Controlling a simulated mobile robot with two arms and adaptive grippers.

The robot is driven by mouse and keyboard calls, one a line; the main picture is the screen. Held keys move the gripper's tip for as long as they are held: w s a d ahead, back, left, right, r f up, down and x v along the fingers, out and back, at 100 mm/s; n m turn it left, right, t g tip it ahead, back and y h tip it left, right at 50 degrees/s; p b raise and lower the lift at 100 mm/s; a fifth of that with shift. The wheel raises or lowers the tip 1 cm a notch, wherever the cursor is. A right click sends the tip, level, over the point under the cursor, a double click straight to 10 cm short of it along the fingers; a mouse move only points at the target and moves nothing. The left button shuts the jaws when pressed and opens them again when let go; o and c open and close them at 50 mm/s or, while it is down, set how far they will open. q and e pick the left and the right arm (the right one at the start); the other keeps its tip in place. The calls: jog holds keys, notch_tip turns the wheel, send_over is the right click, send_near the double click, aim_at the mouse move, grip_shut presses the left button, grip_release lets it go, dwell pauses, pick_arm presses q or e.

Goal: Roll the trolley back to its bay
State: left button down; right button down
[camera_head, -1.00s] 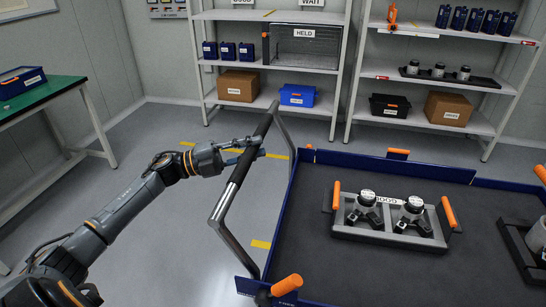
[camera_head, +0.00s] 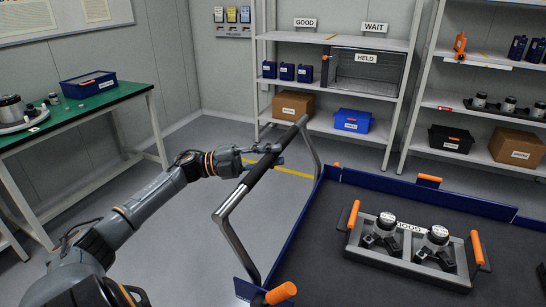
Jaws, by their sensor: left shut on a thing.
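The trolley (camera_head: 335,250) has a dark deck and low blue edge walls with orange corner knobs, at the lower right. Its bent metal push handle (camera_head: 235,237) stands at its left side, with a black grip bar (camera_head: 258,173). My left gripper (camera_head: 274,154) is shut on the grip bar near its far end, its fingers partly hidden around it. On the deck sits a grey tray (camera_head: 400,262) with orange handles, holding two metal joint actuators (camera_head: 379,232). A yellow floor marking (camera_head: 290,173) shows just behind the handle. My right gripper is out of view.
A green-topped table (camera_head: 95,107) with a blue bin (camera_head: 88,84) stands at the left. A shelf unit (camera_head: 340,125) and another at the right line the back wall. Grey floor (camera_head: 165,245) lies open between table and trolley.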

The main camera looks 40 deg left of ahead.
pick_arm(q)
jog(key=shift+a+r, duration=0.1)
jog(key=shift+a, duration=0.05)
jog(key=c, duration=1.1)
grip_release()
jog(key=shift+a, duration=0.1)
jog(key=shift+c, duration=0.2)
jog(key=shift+s+a, duration=0.1)
jog(key=v, duration=1.2)
jog(key=shift+f, duration=0.2)
